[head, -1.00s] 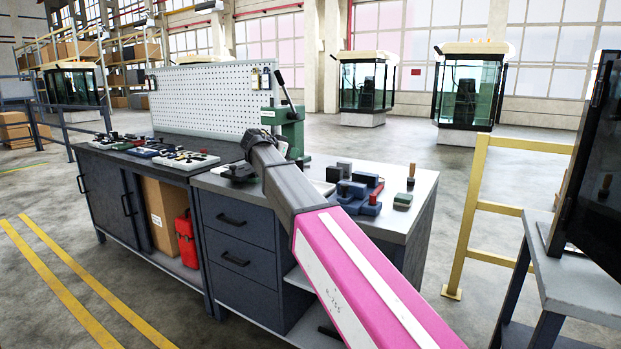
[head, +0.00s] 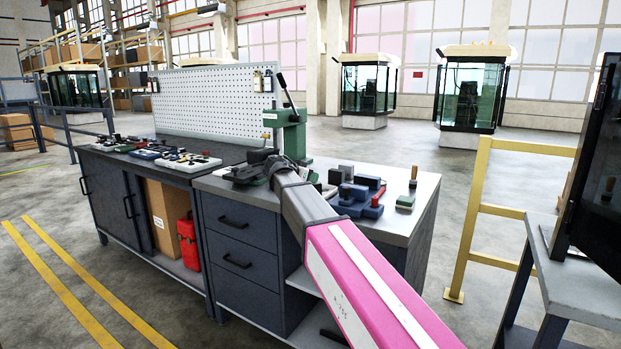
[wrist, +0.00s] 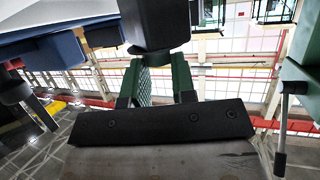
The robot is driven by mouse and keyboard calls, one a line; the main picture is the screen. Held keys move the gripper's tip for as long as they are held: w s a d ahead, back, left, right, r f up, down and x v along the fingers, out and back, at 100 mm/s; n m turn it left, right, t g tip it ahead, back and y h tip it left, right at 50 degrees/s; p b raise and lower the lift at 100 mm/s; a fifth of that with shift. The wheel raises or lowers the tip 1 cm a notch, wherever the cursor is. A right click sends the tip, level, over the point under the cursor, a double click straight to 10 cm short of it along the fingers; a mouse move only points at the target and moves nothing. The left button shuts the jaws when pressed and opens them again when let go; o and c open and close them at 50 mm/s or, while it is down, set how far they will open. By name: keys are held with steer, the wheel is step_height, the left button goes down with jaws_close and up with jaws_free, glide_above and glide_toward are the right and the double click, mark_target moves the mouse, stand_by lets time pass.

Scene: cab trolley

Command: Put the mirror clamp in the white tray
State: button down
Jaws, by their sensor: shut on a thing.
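My gripper (wrist: 163,85) shows in the wrist view, with green fingers under a dark block-like thing (wrist: 155,25). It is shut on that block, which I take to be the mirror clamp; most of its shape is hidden. In the head view my arm hides most of the gripper, above the bench beside the green press. A pale, tray-like thing (head: 326,191) shows partly behind my arm. Another white tray-like thing (head: 190,162) with small dark parts lies on the left bench. I cannot tell which is the white tray.
The green press (head: 294,133) stands just behind my wrist, with its lever raised. Blue blocks (head: 352,204) and a wooden-handled stamp-like tool (head: 412,177) stand on the right bench. A pegboard (head: 210,100) rises behind. A yellow rail (head: 478,200) stands at the right.

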steer(key=c, duration=0.9)
jaws_free()
steer(key=shift+c, duration=0.2)
steer(key=v, duration=1.2)
steer(key=shift+s+a, duration=0.1)
